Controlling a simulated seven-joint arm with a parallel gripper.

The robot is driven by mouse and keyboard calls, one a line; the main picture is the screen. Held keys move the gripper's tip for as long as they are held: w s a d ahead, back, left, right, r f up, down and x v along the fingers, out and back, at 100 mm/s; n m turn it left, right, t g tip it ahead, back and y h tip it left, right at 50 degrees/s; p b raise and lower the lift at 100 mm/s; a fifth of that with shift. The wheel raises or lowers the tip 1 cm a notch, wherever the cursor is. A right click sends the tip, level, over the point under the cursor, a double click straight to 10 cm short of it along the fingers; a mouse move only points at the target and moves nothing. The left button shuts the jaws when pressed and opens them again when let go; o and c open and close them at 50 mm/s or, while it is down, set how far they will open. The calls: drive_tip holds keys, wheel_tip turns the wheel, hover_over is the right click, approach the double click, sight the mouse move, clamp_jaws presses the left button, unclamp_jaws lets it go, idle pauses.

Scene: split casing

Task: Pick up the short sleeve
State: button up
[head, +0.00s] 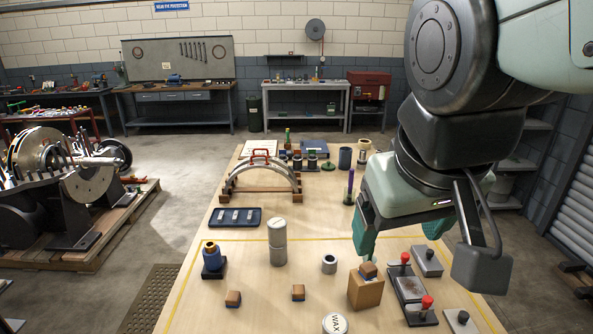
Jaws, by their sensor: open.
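A short grey metal sleeve (329,264) stands upright on the wooden table, right of the middle, with its dark bore facing up. It looks like the short sleeve. My gripper (400,238) hangs to the right of it, with its two green fingers spread wide and nothing seen between them. The left finger appears close to the sleeve in the picture, but I cannot tell the gap or height. The sleeve is fully in view.
A taller grey cylinder (277,242) stands left of the sleeve. A wooden block (366,289) and red-knobbed fixtures (411,287) stand in front and right. A white round WAX tin (335,323) is at the front. An arched casing (262,178) stands behind.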

sight(325, 261)
drive_tip(key=w+d+f+n+g+h, duration=0.1)
drive_tip(key=w+f+n+h, duration=0.25)
drive_tip(key=w+f, duration=0.45)
drive_tip(key=w+f+n+g+h, duration=0.1)
drive_tip(key=w+f+n+h, duration=0.3)
drive_tip(key=w, duration=0.8)
drive_tip(key=w+a+f+n+t, duration=0.2)
drive_tip(key=w+a+f+n, duration=0.1)
drive_tip(key=f, duration=0.6)
drive_tip(key=w+a+f+n+t+h, duration=0.1)
drive_tip(key=w+a+f+n+t, duration=0.1)
drive_tip(key=w+f+n, duration=0.3)
drive_tip(key=w+a+f+n+t+h, duration=0.1)
drive_tip(key=w+a+f+n+t, duration=0.1)
drive_tip(key=w+f+n, duration=0.3)
drive_tip(key=shift+a+f+n, duration=0.25)
drive_tip(key=shift+f+n, duration=0.4)
drive_tip(key=shift+f, duration=0.65)
drive_tip(key=shift+a+f+n, duration=0.3)
drive_tip(key=shift+f+n, duration=0.35)
drive_tip(key=shift+f, duration=0.6)
drive_tip(key=shift+a+f+n, duration=0.25)
drive_tip(key=shift+f+n, duration=0.4)
drive_tip(key=shift+f, duration=0.65)
drive_tip(key=x, duration=0.4)
drive_tip(key=shift+w+d+f, duration=0.15)
drive_tip(key=shift+f, duration=0.1)
drive_tip(key=shift+x, duration=3.1)
drive_tip(key=shift+c, duration=0.5)
drive_tip(key=c, duration=1.2)
